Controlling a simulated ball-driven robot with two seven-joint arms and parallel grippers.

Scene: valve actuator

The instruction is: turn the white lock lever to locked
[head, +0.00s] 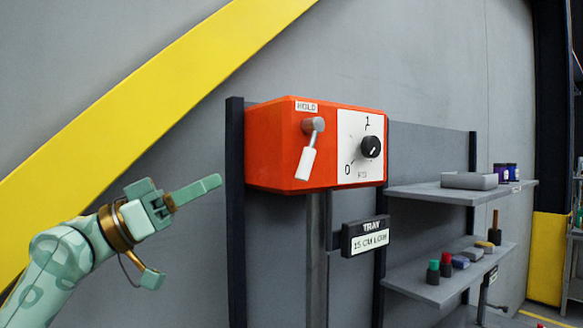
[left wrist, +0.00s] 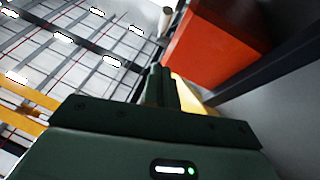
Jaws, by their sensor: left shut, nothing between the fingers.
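The white lock lever (head: 306,161) hangs from a grey pivot on the front of the orange actuator box (head: 273,140), under a HOLD label. Its white grip points down and slightly left. My left gripper (head: 212,185) is shut and empty, left of the box and a little below the lever's grip, apart from both. In the left wrist view, the shut fingers (left wrist: 161,82) point toward the orange box (left wrist: 208,55). A white cylinder that looks like the lever's grip (left wrist: 165,19) shows at the top. My right gripper is not in view.
A black knob (head: 371,147) on a white 0-to-1 dial sits right of the lever. A dark post (head: 236,210) stands between my left gripper and the box. A TRAY sign (head: 365,236) hangs below. Shelves (head: 455,192) with small items are at right. Space before the box looks clear.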

